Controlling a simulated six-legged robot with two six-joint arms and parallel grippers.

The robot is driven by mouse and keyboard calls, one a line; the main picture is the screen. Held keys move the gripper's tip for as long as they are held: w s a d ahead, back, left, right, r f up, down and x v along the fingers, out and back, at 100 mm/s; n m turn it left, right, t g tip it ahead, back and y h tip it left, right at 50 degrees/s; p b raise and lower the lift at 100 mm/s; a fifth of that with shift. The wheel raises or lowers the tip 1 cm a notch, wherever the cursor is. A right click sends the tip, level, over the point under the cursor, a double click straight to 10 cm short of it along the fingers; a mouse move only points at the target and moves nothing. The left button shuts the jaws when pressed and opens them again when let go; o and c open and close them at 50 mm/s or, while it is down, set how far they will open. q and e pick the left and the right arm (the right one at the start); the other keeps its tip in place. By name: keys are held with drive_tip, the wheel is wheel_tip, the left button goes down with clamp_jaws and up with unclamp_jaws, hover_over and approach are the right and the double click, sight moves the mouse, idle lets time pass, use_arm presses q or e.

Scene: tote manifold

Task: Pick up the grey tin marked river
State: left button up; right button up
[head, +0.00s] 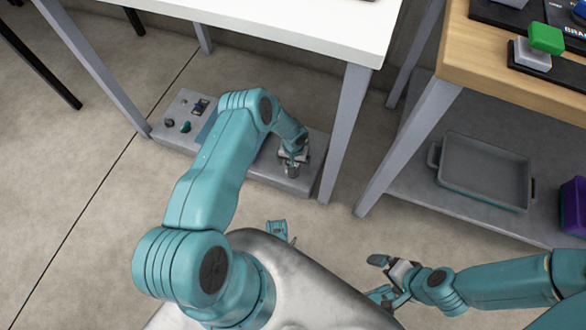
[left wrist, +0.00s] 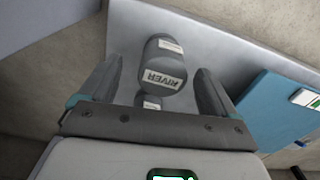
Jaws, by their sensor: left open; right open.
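The grey tin (left wrist: 165,62) marked RIVER stands out in the left wrist view, its pale label reading upside down. It is on the grey low shelf (left wrist: 215,35) under the white table. My left gripper (head: 292,163) is open, with one finger on each side of the tin in the left wrist view. I see gaps between the fingers and the tin, and no grip on it. In the head view the gripper and arm mostly hide the tin. My right gripper (head: 381,279) is open and empty above the floor, away from the tin.
A blue panel or box (left wrist: 275,108) lies beside the tin on the shelf. Small items (head: 185,125) sit at the shelf's left end. The white table (head: 300,28) and its leg (head: 346,130) are close to my left arm. A grey tray (head: 483,172) rests under the wooden table.

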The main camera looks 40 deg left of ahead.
use_arm(q)
drive_tip(key=f+b, duration=0.2)
drive_tip(key=f, duration=0.3)
drive_tip(key=shift+w+a+b, duration=0.25)
drive_tip(key=shift+a+b, duration=0.1)
drive_tip(key=shift+b, duration=0.05)
drive_tip(key=shift+r, duration=0.1)
drive_tip(key=c, duration=1.2)
use_arm(e)
drive_tip(key=f, duration=0.3)
drive_tip(key=shift+w+d, duration=0.25)
drive_tip(key=shift+d, duration=0.05)
use_arm(q)
drive_tip(key=shift+r, duration=0.1)
drive_tip(key=shift+c, duration=0.2)
